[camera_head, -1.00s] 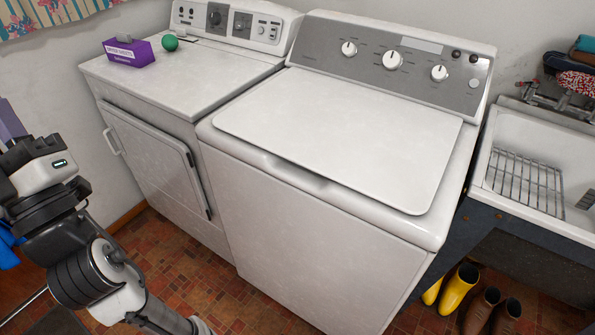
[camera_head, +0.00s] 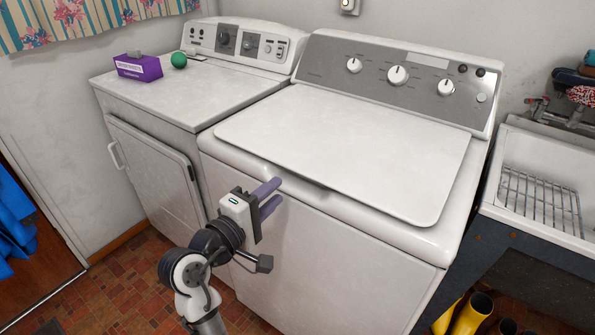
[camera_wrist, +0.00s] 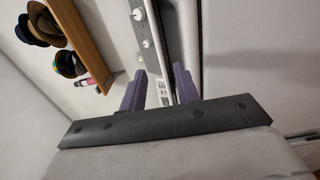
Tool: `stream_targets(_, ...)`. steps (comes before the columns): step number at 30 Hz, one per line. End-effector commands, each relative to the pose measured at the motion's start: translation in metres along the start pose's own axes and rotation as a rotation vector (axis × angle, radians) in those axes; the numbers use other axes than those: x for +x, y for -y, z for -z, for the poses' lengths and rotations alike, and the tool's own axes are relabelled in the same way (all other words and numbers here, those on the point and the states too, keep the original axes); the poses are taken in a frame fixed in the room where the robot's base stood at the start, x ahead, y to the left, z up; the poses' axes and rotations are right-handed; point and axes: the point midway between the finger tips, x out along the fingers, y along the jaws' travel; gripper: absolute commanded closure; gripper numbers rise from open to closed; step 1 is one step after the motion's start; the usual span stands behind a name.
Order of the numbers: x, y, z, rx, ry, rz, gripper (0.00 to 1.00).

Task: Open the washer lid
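The washer (camera_head: 320,240) is the white top-loader in the middle of the head view. Its white lid (camera_head: 350,140) lies flat and closed on top, with a shallow recess under the middle of its front edge. My gripper (camera_head: 276,194) is in front of the washer, close to the front edge of the lid and left of the recess. Its two purple fingers are apart with nothing between them. They also show in the wrist view (camera_wrist: 157,78). I cannot tell whether a fingertip touches the washer.
A dryer (camera_head: 180,100) stands to the left, with a purple box (camera_head: 138,67) and a green ball (camera_head: 179,60) on top. A utility sink (camera_head: 545,170) is close on the right. Yellow boots (camera_head: 472,314) stand below it. Hats (camera_wrist: 38,28) hang on the wall.

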Motion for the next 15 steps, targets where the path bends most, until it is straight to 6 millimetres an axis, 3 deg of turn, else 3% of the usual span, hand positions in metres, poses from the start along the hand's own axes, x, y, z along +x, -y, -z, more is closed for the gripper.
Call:
stream_targets(6, 0.048, -0.002, 0.0, 0.002, 0.002, 0.0, 0.69)
stream_targets(15, 0.086, -0.001, 0.0, 0.003, -0.001, 0.0, 0.69)
